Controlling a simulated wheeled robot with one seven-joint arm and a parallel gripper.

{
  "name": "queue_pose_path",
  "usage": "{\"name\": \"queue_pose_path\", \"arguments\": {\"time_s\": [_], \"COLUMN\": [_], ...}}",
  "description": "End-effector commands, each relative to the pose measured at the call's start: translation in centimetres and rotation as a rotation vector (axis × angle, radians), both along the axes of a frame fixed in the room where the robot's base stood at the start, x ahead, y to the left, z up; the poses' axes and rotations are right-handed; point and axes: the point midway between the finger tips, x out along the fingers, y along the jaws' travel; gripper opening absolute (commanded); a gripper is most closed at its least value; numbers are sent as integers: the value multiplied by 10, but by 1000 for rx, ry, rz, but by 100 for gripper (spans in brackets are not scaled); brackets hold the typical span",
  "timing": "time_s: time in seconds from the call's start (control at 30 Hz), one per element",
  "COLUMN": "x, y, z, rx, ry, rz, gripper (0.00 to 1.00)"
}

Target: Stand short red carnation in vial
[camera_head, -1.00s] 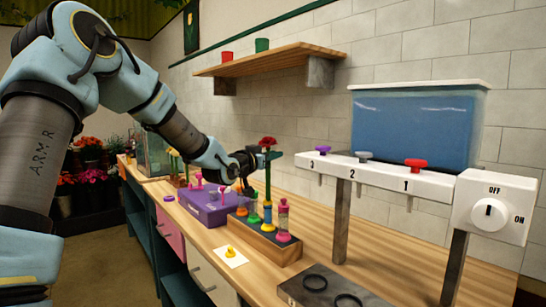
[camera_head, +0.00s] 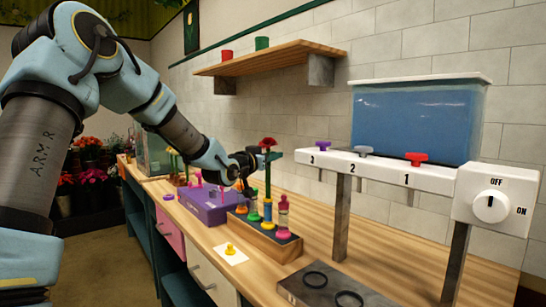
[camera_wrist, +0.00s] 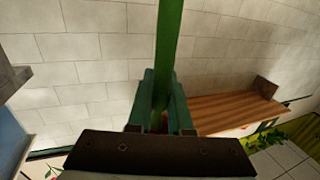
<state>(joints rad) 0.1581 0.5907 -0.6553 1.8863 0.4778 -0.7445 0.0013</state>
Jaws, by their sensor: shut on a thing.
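The red carnation (camera_head: 268,142) is upright with a green stem. My gripper (camera_head: 271,155) is shut on the stem just below the bloom. The stem also shows between the fingers in the wrist view (camera_wrist: 168,50). In the head view the stem runs down to the vial with the yellow and orange bands (camera_head: 267,213), in the wooden rack (camera_head: 266,243). I cannot tell for sure whether its lower end is inside that vial or just in line with it.
A purple box (camera_head: 208,208) stands left of the rack. A white card with a yellow piece (camera_head: 230,248) lies in front. A grey plate with two rings (camera_head: 330,288) is at the near right. A blue water tank (camera_head: 420,125) with a tap rail stands behind on posts.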

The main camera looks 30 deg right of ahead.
Motion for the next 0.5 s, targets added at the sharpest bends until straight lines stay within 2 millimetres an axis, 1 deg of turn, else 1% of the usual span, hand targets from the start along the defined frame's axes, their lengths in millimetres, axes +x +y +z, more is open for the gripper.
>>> {"name": "queue_pose_path", "arguments": {"time_s": [0.5], "x": [0], "y": [0], "z": [-14], "rx": [0], "ry": [0], "rz": [0], "gripper": [0]}}
